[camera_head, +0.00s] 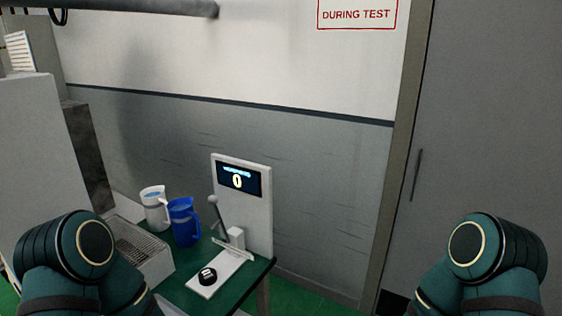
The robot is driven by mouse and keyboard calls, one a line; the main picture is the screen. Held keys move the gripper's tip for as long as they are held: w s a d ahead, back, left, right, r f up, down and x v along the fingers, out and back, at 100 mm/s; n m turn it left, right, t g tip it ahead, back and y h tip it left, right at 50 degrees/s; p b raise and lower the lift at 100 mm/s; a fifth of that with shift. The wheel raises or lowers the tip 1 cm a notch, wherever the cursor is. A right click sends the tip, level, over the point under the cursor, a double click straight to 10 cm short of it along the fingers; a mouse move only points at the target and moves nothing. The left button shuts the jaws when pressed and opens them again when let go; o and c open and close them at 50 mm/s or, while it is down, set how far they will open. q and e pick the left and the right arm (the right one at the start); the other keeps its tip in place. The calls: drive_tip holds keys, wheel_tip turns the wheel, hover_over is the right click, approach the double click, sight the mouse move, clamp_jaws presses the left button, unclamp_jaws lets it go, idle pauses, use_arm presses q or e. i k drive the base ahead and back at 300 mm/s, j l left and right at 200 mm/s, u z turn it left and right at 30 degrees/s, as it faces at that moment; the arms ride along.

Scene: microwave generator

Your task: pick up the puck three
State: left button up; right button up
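A small round black puck (207,276) with a white marking on top lies on the white base plate of a device on the green table. The marking is too small to read, so I cannot tell if it is puck three. The device has an upright white panel (257,212) with a dark display (239,180) and a grey lever (218,218) in front. Only links of my two arms show, at the lower left and lower right. Both grippers are out of view.
A blue pitcher (184,222) and a white pitcher (155,208) stand on the table behind a metal box with a grille (140,250). A wall is behind the table. A grey door (482,120) is at the right. Green floor shows right of the table.

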sight(206, 276)
drive_tip(key=i+l+u, duration=0.1)
drive_tip(key=l+u, duration=0.9)
drive_tip(key=i+l, duration=0.05)
drive_tip(key=l, duration=0.05)
